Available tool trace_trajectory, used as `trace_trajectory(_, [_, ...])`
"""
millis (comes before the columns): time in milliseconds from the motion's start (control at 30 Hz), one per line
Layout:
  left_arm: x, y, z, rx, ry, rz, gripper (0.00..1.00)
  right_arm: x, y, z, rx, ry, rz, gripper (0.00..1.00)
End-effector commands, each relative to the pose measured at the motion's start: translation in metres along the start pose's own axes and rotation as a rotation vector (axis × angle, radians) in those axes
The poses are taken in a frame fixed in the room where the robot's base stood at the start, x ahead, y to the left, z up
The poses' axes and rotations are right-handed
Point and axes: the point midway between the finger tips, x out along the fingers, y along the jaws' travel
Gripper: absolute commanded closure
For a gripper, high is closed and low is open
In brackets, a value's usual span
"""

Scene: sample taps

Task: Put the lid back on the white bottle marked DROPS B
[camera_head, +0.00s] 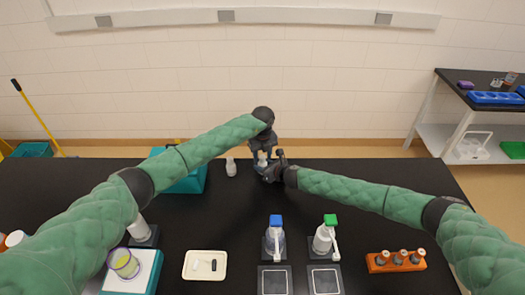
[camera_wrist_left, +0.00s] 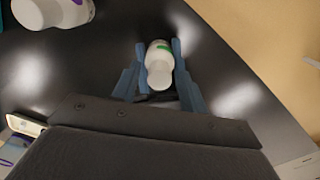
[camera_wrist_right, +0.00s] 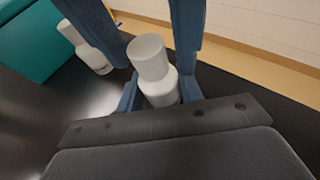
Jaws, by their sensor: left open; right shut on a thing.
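A small white bottle with a white lid-like top (camera_wrist_right: 149,58) stands upright between the fingers of my right gripper (camera_wrist_right: 160,97), which is shut on its body. In the head view my right gripper (camera_head: 267,172) is at the back middle of the black table. My left gripper (camera_head: 262,154) is just above it. In the left wrist view its open fingers (camera_wrist_left: 158,68) lie either side of the bottle top (camera_wrist_left: 159,75). A green mark shows on this bottle. Its lettering cannot be read. A second white bottle (camera_head: 231,167) stands just to the left.
A teal box (camera_head: 188,180) stands left of the bottles. A cream tray (camera_head: 205,277) with small white and black items lies at the front. Dispensers with blue (camera_head: 276,221) and green (camera_head: 330,220) tops stand front right, by an orange vial rack (camera_head: 396,262).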

Motion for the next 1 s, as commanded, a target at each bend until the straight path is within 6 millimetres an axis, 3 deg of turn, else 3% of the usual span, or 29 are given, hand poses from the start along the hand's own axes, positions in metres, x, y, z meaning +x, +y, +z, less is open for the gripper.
trace_trajectory(367, [0.0044,0.0000,0.0001,0.000,0.000,0.000,0.57,0.0000,0.0000,0.0001,0.000,0.000,0.000,1.00])
trace_trajectory(600, [0.0044,0.0001,0.0000,0.000,0.000,0.000,1.00,0.0000,0.0000,0.0001,0.000,0.000,0.000,1.00])
trace_trajectory(833, [0.0041,0.0001,0.0002,0.019,-0.001,0.000,1.00,0.0000,0.0001,0.0002,0.000,0.000,0.000,1.00])
trace_trajectory(1000, [0.0040,0.0001,0.0002,0.171,-0.001,0.001,1.00,0.0001,0.0001,0.0002,0.000,0.000,0.000,1.00])
